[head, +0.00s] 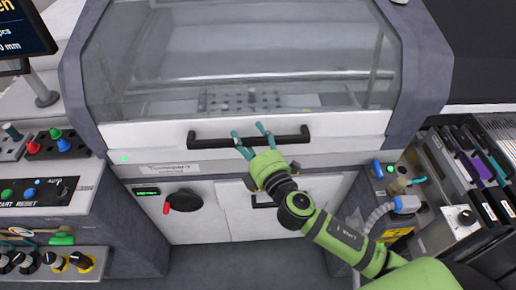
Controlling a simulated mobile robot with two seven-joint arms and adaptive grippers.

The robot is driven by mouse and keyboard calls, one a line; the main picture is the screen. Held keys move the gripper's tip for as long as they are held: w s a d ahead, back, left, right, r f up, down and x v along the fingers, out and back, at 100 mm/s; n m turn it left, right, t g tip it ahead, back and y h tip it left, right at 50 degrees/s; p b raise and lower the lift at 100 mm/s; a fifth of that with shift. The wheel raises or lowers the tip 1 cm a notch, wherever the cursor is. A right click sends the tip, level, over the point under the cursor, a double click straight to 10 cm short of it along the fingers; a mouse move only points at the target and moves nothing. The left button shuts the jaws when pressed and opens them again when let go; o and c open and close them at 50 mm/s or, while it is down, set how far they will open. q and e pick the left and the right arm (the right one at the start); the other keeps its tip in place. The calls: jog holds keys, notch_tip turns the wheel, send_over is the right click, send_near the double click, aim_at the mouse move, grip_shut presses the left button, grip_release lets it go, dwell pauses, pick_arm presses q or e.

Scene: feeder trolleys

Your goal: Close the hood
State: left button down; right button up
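The hood (350,122) is a clear panel with a white lower frame, set between grey side walls of the machine. It looks lowered, but I cannot tell if it is fully shut. A long black handle (212,143) runs across its front frame. My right gripper (249,131) reaches up from the lower right to the middle of this handle. Its two teal fingers are spread apart and overlap the bar in the picture. I cannot tell if they touch it. My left gripper is out of view.
Below the hood are white cabinet doors (236,222) with a black rotary switch (183,200). Button panels (40,192) and a screen (22,32) stand at left. At right are a blue-ended hose fitting (407,204) and a feeder trolley with slots (480,165).

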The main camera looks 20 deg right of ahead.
jog(key=s+d, duration=0.1)
jog(key=s, duration=1)
jog(key=shift+s+d, duration=0.15)
